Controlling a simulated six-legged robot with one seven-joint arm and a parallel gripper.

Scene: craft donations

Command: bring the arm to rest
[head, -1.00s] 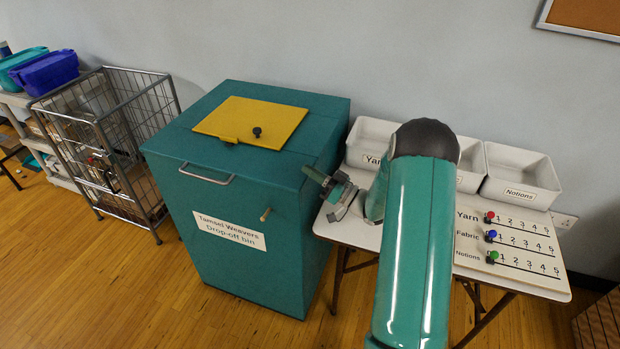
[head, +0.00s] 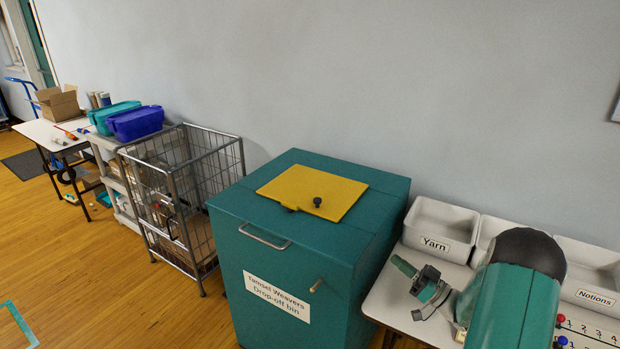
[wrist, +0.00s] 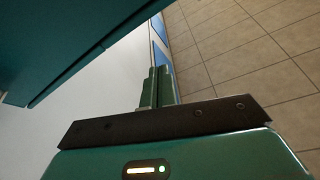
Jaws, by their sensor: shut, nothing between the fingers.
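My gripper (head: 398,263) is at the lower right of the head view, beside the right side of the teal bin and in front of the white Yarn tray. My teal arm with its dark joint comes up from the bottom right. In the wrist view my gripper (wrist: 159,72) has its two green fingers side by side, shut with nothing between them. A teal surface fills the upper left there, apart from the fingers. Part of my arm is cut off by the frame edge.
The teal drop-off bin (head: 268,263) has a shut yellow lid (head: 290,187). White trays (head: 425,246) and a numbered board (head: 590,335) are on the white table (head: 385,303). A wire cage cart (head: 222,152) stands left of the bin. Open wooden floor (head: 90,265) lies at left.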

